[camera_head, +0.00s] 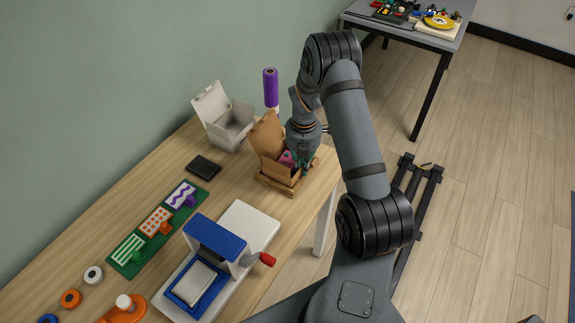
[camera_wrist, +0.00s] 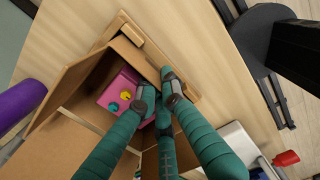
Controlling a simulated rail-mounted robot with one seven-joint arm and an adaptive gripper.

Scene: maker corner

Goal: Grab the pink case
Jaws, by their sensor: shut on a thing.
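The pink case (camera_wrist: 118,92), with a yellow and a teal round part on its face, lies inside an open brown cardboard box (camera_wrist: 70,78). In the head view the case (camera_head: 286,158) shows as a small pink patch in the box (camera_head: 279,171), beside my gripper (camera_head: 301,163). In the wrist view my gripper (camera_wrist: 160,92) has one green finger inside the box, over the right part of the case, and another at the outer side of the near wall. Brown wall shows between these fingertips; the jaws appear shut on it. The case's right part is hidden.
The box rests on a wooden base (camera_wrist: 142,40) near the table's right edge. A white open box (camera_head: 231,127), a purple roll (camera_head: 270,87) and a dark wallet-like item (camera_head: 203,167) stand nearby. A blue-and-white press (camera_head: 215,240) is in front.

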